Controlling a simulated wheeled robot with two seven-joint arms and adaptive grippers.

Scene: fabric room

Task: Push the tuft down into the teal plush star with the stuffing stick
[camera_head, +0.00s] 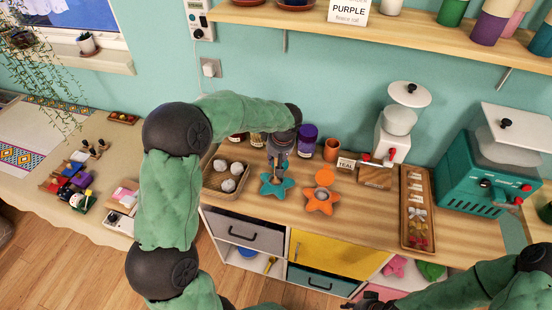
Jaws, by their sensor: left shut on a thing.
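The teal plush star (284,188) lies on the wooden counter. My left gripper (277,158) is over it, pointing down and shut on the stuffing stick (276,173). The stick is upright and its lower end is at the middle of the star. I cannot tell how deep it reaches. A tuft in this star cannot be made out behind the stick. My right gripper (370,301) is low at the bottom edge, away from the star, dark and too small to tell open from shut.
A basket (210,183) with pale grey tufts stands left of the star. An orange plush star (321,208) lies to its right. Jars (307,139) stand behind. A wooden tray (413,240) and a teal machine (489,187) are farther right.

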